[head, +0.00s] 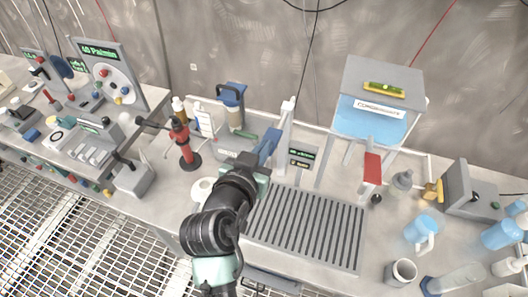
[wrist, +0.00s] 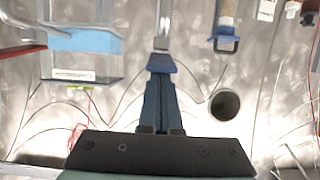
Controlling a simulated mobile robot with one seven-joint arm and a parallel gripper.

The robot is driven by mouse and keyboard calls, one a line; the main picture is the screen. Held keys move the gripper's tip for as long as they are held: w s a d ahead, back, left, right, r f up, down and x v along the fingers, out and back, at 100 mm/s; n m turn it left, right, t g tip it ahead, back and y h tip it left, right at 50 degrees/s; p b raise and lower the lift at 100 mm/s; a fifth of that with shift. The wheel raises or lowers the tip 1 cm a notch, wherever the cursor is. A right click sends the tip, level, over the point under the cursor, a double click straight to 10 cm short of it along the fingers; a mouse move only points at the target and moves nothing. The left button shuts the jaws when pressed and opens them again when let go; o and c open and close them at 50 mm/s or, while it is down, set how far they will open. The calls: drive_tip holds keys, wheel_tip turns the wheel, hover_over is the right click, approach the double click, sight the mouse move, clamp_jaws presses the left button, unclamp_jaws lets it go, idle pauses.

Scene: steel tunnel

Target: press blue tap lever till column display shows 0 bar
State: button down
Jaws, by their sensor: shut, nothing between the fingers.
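The blue tap lever (wrist: 160,63) shows in the wrist view at the foot of a pale grey column (wrist: 163,22). My gripper (wrist: 162,76) has its dark blue fingers closed together, with their tips at the lever's lower edge. I cannot tell whether they touch it. There the lever cannot be told apart from the fingers. Small dark displays (head: 302,153) with green text stand just right of the column; their text is too small to read.
A blue-and-grey tank (head: 370,118) stands on legs at right. A red tool (head: 183,143) stands at left. Cups and blue mugs (head: 420,230) sit on the right of the bench.

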drive_tip(key=shift+s+a+f+t+h+b, duration=0.15)
drive_tip(key=shift+f+t+b, duration=0.5)
drive_tip(key=shift+b, duration=1.6)
drive_tip(key=shift+s+f+t+h+b, duration=0.25)
drive_tip(key=shift+f+t+b, duration=0.35)
drive_tip(key=shift+b, duration=1.6)
drive_tip(key=shift+r, duration=0.2)
